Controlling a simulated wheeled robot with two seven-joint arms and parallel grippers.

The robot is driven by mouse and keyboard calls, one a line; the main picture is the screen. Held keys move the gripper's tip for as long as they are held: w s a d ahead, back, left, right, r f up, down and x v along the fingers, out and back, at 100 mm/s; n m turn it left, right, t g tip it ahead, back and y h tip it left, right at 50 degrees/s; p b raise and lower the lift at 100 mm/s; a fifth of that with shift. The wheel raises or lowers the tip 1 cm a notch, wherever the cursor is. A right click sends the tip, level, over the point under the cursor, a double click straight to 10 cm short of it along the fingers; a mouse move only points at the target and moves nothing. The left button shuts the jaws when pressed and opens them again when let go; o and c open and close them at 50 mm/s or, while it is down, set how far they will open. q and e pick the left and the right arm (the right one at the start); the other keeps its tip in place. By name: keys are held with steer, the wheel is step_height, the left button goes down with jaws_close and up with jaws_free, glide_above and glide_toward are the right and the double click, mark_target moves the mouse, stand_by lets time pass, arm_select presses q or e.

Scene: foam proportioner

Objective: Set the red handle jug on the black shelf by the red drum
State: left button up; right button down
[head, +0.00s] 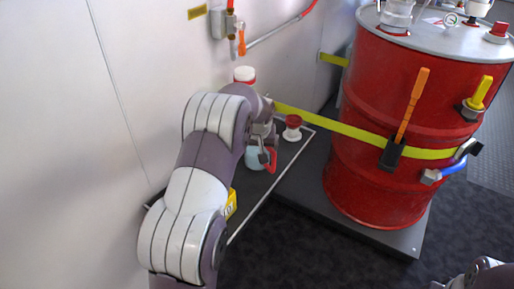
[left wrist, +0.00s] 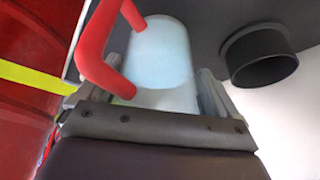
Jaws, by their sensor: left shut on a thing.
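The jug (head: 257,159) is pale blue-white with a red handle (head: 271,160). My left gripper (head: 263,137) is shut on it, coming from above and partly hiding it. In the left wrist view the jug body (left wrist: 160,55) sits between the two fingers, with its red handle (left wrist: 100,50) to the left. The jug is over the black shelf (head: 287,152), near the wall; I cannot tell whether its base touches. The red drum (head: 375,160) stands to the right of the shelf. Only part of my right arm shows at the bottom right corner; its fingers are not visible.
A red-and-white item (head: 292,128) stands on the shelf right of the jug. A red-capped white container (head: 245,75) is behind my arm. A yellow item (head: 231,204) is at the near end. The left wrist view shows a black round cup-like part (left wrist: 260,55) beside the jug.

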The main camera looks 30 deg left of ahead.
arm_select(q)
steer(key=o, duration=1)
steer(key=shift+f, duration=0.15)
steer(key=p+v, duration=0.3)
steer(key=v, duration=0.9)
steer(key=s+d+f+m+g, duration=0.1)
steer(key=s+d+f+m, duration=0.1)
steer(key=s+d, duration=0.2)
steer(key=s+d+f+m+h, duration=0.1)
steer(key=s+d, duration=0.3)
steer(key=s, duration=0.7)
steer(key=s+d+f+m+g+h, duration=0.1)
steer(key=s+d+f, duration=0.3)
steer(key=s, duration=0.4)
steer(key=shift+s+d+m+g, duration=0.3)
steer(key=shift+d+m, duration=0.35)
steer(key=shift+m, duration=0.15)
